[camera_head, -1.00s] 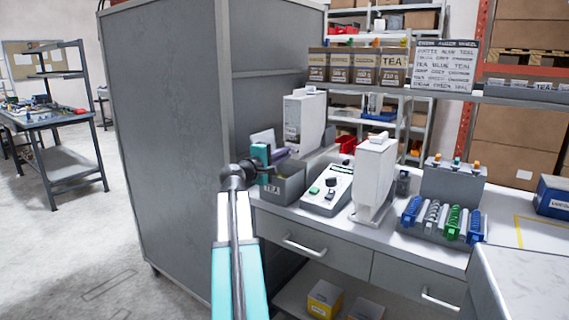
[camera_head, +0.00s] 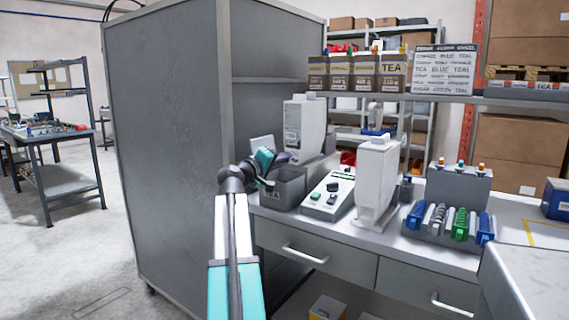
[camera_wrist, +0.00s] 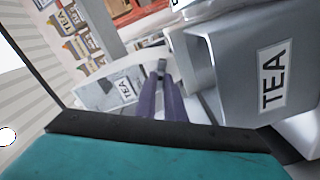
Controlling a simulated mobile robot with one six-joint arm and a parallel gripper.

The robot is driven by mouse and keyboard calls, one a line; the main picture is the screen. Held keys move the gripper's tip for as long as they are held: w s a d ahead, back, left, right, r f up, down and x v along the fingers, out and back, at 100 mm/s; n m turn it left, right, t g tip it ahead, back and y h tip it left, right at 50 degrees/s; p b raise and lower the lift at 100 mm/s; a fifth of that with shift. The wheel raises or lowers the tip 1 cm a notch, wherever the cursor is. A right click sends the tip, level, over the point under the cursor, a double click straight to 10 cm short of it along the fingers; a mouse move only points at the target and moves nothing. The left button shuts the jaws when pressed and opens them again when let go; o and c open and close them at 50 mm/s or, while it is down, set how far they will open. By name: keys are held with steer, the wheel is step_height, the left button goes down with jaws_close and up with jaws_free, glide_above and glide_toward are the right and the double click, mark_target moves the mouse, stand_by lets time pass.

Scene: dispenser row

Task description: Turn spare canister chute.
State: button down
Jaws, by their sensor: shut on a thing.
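A white canister dispenser (camera_head: 303,130) stands at the back left of the counter, beside the grey cabinet. It also shows tilted in the wrist view, with a TEA label (camera_wrist: 122,92). My gripper (camera_head: 284,157) reaches to its lower front, above a grey bin (camera_head: 290,188). In the wrist view the purple fingers of my gripper (camera_wrist: 162,75) are closed around a small grey piece (camera_wrist: 162,66), apparently the canister's chute. The fingers hide most of that piece, so its angle cannot be told.
The grey bin with a TEA label (camera_wrist: 272,78) is close beside my fingers. A second white dispenser (camera_head: 378,175) and a control box (camera_head: 329,196) stand to the right. A tall grey cabinet (camera_head: 170,130) is close on the left. A shelf (camera_head: 395,96) with tea boxes runs behind.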

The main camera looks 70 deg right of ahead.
stand_by(0.3)
steer(key=c, duration=1.8)
jaws_free()
steer(key=shift+c, duration=0.2)
steer(key=shift+a, duration=0.1)
steer(key=p+v, duration=0.1)
steer(key=v, duration=1.2)
steer(key=shift+a, duration=0.25)
steer(key=shift+w, duration=0.1)
